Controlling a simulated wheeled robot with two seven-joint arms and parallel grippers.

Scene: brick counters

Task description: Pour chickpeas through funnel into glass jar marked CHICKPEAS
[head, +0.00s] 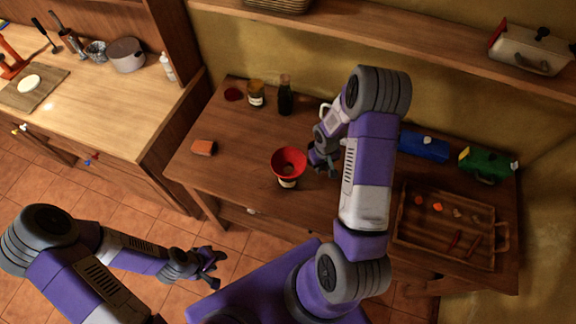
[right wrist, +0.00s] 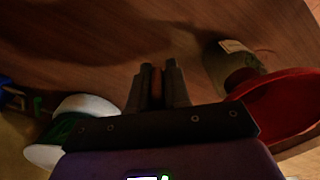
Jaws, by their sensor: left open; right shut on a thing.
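A red funnel (head: 289,160) sits on top of a small labelled jar (head: 287,183) near the front of the brown table; the label is too small to read. In the right wrist view the funnel (right wrist: 285,105) is at the right edge, beside the labelled jar (right wrist: 230,60). My right gripper (head: 322,157) is just right of the funnel. Its fingers (right wrist: 158,85) are shut on a thin brownish thing that I cannot identify. My left gripper (head: 211,258) is open and empty, off the table's front. I cannot make out chickpeas.
An orange-brown block (head: 204,147) lies at the table's left. A red disc (head: 233,94), an amber jar (head: 256,92) and a dark bottle (head: 285,98) stand behind. A blue box (head: 424,147), green box (head: 487,164) and wooden tray (head: 402,237) are right. The table's left middle is clear.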

